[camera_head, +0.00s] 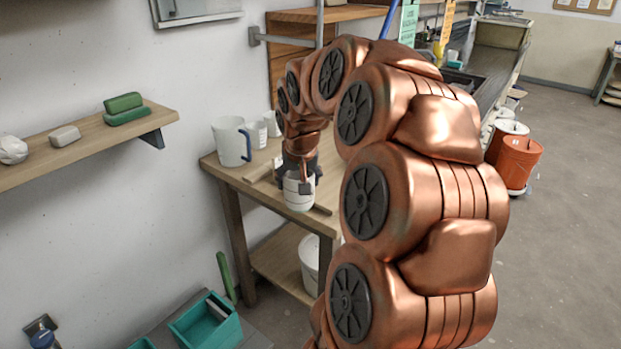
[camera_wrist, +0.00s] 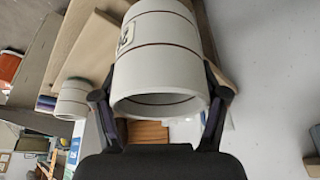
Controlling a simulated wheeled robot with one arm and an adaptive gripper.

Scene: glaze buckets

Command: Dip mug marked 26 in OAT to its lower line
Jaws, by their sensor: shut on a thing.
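The white mug (camera_head: 299,194) is at the front edge of the wooden table in the head view, below my gripper (camera_head: 299,176). In the wrist view the mug (camera_wrist: 158,55) fills the upper middle, with two thin dark lines around it and its open rim toward my gripper. A label (camera_wrist: 126,38) on its side is turned sideways and too small to read surely. My gripper (camera_wrist: 160,108) is shut on the mug, one finger on each side. I cannot tell whether the mug touches the table. No bucket marked OAT can be made out.
A white pitcher with a blue handle (camera_head: 230,142) and white cups (camera_head: 257,134) stand behind on the wooden table (camera_head: 234,174). Orange (camera_head: 519,163) and white (camera_head: 509,130) buckets stand on the floor at right. A white bucket (camera_head: 309,262) is under the table.

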